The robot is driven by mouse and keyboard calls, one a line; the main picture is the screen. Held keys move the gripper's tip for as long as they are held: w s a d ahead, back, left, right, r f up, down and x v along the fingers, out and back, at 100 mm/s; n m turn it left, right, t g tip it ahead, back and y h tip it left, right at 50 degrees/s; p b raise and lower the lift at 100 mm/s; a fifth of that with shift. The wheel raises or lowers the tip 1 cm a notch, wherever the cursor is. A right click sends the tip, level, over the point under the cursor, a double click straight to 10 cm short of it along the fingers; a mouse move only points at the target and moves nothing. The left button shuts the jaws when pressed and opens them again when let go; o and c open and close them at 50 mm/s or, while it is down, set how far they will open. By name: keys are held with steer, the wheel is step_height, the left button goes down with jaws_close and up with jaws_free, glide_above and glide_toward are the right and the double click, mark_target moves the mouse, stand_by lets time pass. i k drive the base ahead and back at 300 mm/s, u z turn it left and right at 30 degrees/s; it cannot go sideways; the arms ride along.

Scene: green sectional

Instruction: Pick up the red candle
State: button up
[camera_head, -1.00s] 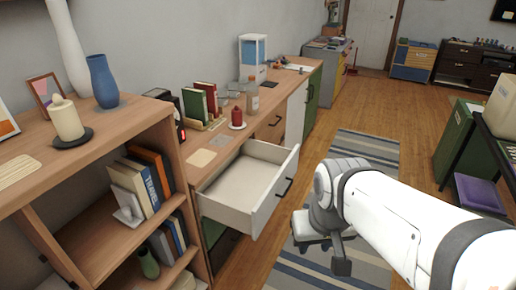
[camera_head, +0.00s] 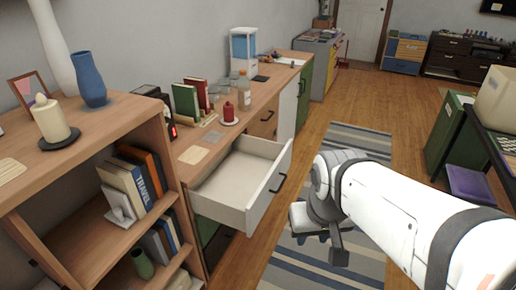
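The red candle (camera_head: 228,112) stands upright on a small white saucer (camera_head: 230,122) on the wooden counter, behind the open drawer. My gripper (camera_head: 322,246) hangs over the striped rug, to the right of the drawer and well apart from the candle. It is partly hidden by my own arm, and its fingers do not show clearly enough to tell whether they are open or shut. A larger cream candle (camera_head: 51,118) stands on a dark plate on the shelf unit at the left.
An open, empty drawer (camera_head: 240,180) juts out below the counter (camera_head: 200,142). Green and red books (camera_head: 186,101), a bottle (camera_head: 243,84) and glass jars stand near the red candle. The shelf unit (camera_head: 95,165) is at left. The striped rug (camera_head: 340,150) lies clear on the floor.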

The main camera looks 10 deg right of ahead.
mark_target(228, 114)
steer(key=z, duration=0.35)
steer(key=k, duration=1.15)
steer(key=z, duration=0.8)
steer(key=i, duration=1.5)
steer(key=u, duration=0.4)
steer(key=i, duration=1.4)
steer(key=u, duration=1.55)
steer(key=i, duration=0.9)
steer(key=u, duration=0.35)
steer(key=k, duration=0.95)
steer(key=u, duration=0.05)
